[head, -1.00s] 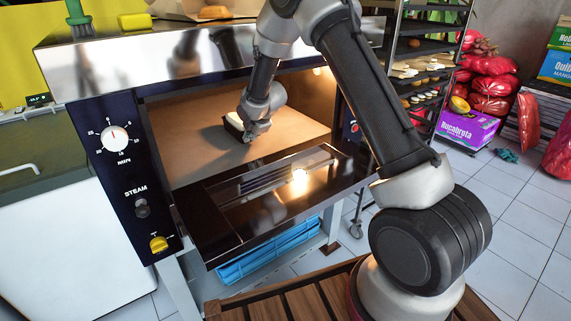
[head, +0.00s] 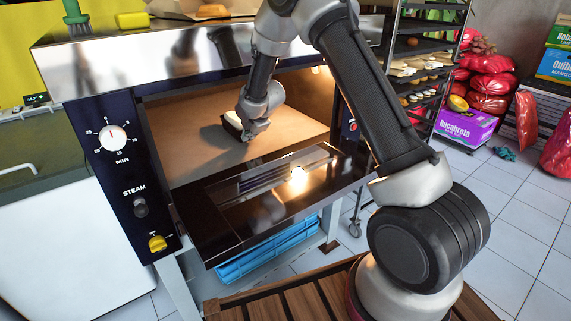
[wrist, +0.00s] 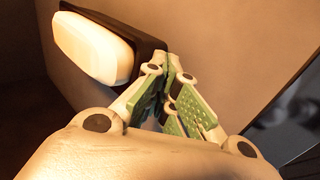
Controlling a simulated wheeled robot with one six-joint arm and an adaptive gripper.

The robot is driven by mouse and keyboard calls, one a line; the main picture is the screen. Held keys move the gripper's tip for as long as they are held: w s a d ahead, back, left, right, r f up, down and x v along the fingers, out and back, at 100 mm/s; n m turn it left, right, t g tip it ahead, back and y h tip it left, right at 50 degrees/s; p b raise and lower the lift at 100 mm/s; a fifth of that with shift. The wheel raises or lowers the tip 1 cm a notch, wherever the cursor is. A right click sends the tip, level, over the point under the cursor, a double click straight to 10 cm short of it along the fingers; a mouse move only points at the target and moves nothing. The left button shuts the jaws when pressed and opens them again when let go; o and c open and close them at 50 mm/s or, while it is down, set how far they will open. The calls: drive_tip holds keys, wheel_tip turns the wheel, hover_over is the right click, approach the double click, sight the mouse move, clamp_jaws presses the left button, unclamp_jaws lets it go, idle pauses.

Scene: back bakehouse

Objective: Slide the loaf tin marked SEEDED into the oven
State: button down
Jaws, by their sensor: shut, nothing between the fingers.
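A dark loaf tin with pale dough in it (wrist: 150,62) sits on the oven floor, inside the oven chamber; it also shows in the head view (head: 229,126), partly hidden by my gripper. I see no readable marking on it. My gripper (wrist: 172,82) is shut and empty, with its fingertips at the near end of the tin; I cannot tell whether they touch it. In the head view my gripper (head: 249,135) is inside the chamber. The oven (head: 150,110) stands open, its glass door (head: 215,205) folded down in front.
The control panel (head: 118,175) is on the left. A tray rack (head: 412,50) stands close on the right. A blue crate (head: 255,262) is below the door.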

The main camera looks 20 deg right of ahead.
drive_tip(key=shift+s, duration=0.1)
idle(0.3)
drive_tip(key=shift+s+d, duration=0.2)
drive_tip(key=shift+s, duration=0.3)
drive_tip(key=s+d+r, duration=0.2)
drive_tip(key=s+r, duration=0.3)
drive_tip(key=s, duration=0.4)
drive_tip(key=s+d+r, duration=0.3)
drive_tip(key=s+r, duration=0.3)
drive_tip(key=s, duration=0.4)
drive_tip(key=shift+d, duration=0.25)
idle(0.7)
drive_tip(key=shift+s, duration=0.1)
